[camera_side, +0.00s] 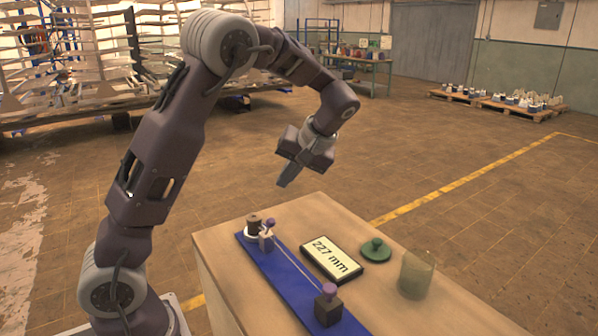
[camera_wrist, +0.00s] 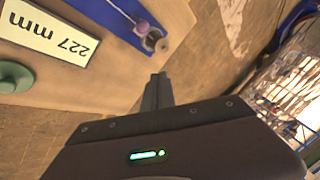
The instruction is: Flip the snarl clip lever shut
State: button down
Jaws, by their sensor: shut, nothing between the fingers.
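A blue board (camera_side: 287,277) lies on the table with a thin pale line stretched along it. At its far end stand a small pale block with a purple knob (camera_side: 269,224) and a dark spool (camera_side: 254,224) beside it. At its near end is a dark block (camera_side: 328,311) with a purple knob (camera_side: 327,290) on top. I cannot tell which of these is the snarl clip lever. My gripper (camera_side: 285,184) is shut and empty, above and beyond the board's far end, touching nothing. In the wrist view the shut fingers (camera_wrist: 158,78) point near the board's end, with a purple knob (camera_wrist: 143,28).
A display reading "227 mm" (camera_side: 331,258) lies right of the board; right of it are a green knobbed disc (camera_side: 376,249) and a translucent greenish cup (camera_side: 416,273). The table's (camera_side: 225,262) left edge is close to the board. The air around my gripper is clear.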

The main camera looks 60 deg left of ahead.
jog(key=w+d+r, duration=0.1)
jog(key=d+r, duration=0.4)
jog(key=d, duration=0.1)
jog(key=shift+w+d, duration=0.1)
jog(key=s+d+m+t+h, duration=0.3)
jog(key=s+d+m, duration=0.2)
jog(key=s, duration=0.6)
jog(key=s+d+m+t+h, duration=0.4)
jog(key=s+d, duration=0.4)
jog(key=s, duration=0.4)
jog(key=shift+d+r+m, duration=0.15)
jog(key=shift+d+m, duration=0.2)
jog(key=shift+m, duration=0.55)
